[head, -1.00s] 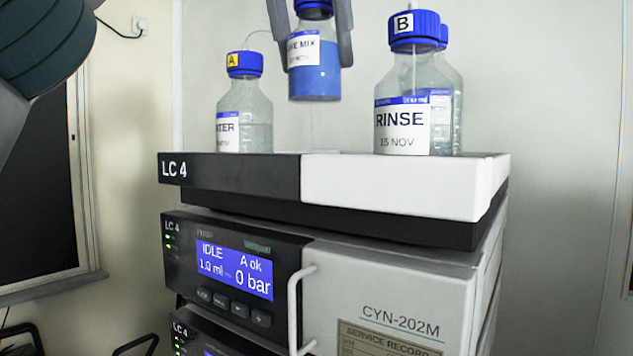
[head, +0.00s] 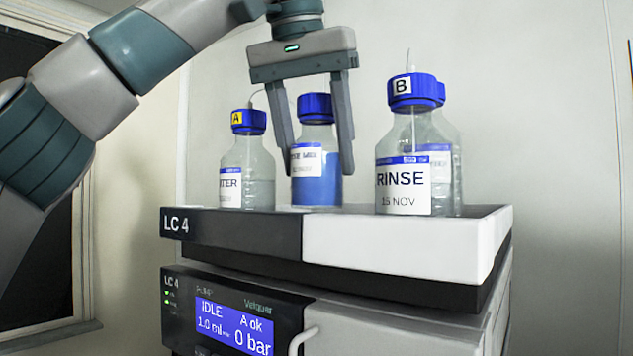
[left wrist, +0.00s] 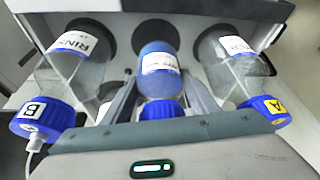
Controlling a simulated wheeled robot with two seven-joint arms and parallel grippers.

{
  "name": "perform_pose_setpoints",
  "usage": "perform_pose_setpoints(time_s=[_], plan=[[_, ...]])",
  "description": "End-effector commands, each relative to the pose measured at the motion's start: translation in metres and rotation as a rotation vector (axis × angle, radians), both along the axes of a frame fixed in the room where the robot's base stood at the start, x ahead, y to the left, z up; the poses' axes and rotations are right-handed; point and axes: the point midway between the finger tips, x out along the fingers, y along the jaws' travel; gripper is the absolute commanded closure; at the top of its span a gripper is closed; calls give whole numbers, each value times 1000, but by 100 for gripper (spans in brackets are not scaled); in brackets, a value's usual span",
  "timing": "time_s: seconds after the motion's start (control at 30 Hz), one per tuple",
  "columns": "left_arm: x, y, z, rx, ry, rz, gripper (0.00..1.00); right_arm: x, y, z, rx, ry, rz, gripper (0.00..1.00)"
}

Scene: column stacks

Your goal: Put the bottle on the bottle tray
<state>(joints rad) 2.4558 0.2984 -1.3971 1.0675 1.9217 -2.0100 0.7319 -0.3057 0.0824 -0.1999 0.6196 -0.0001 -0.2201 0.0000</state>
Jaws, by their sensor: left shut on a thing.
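The bottle (head: 317,145) has a blue cap, a white label and blue liquid. My left gripper (head: 318,172) is shut on it, one finger on each side, pointing down. The bottle is upright at the bottle tray (head: 400,240), its base at the level of the tray's front rim in the head view. In the left wrist view the bottle (left wrist: 158,62) sits between the fingers, its base over a dark round spot of the tray. I cannot tell whether the base touches the tray. My right gripper is not in view.
Bottle A (head: 247,165) stands on the tray at the left, the RINSE bottle B (head: 403,160) at the right with another clear bottle (head: 447,150) behind it. Thin tubes rise from the caps. The instrument (head: 235,322) is below the tray.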

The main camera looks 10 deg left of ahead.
Motion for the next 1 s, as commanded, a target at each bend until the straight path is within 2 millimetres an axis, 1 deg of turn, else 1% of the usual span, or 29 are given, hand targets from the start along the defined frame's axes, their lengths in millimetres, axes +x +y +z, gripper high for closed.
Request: perform_pose_setpoints(time_s=[0.1,0.37,0.47,0.8,1.0], plan=[[0,0,-1,-1,-2,0,83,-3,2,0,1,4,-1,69],[0,0,-1,-1,-1,0,83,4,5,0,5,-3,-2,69],[0,0,-6,-1,0,-3,83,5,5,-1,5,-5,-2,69],[0,1,-34,-1,-1,-3,83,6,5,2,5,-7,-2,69],[-1,0,-38,-2,-3,-1,83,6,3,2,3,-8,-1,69]])
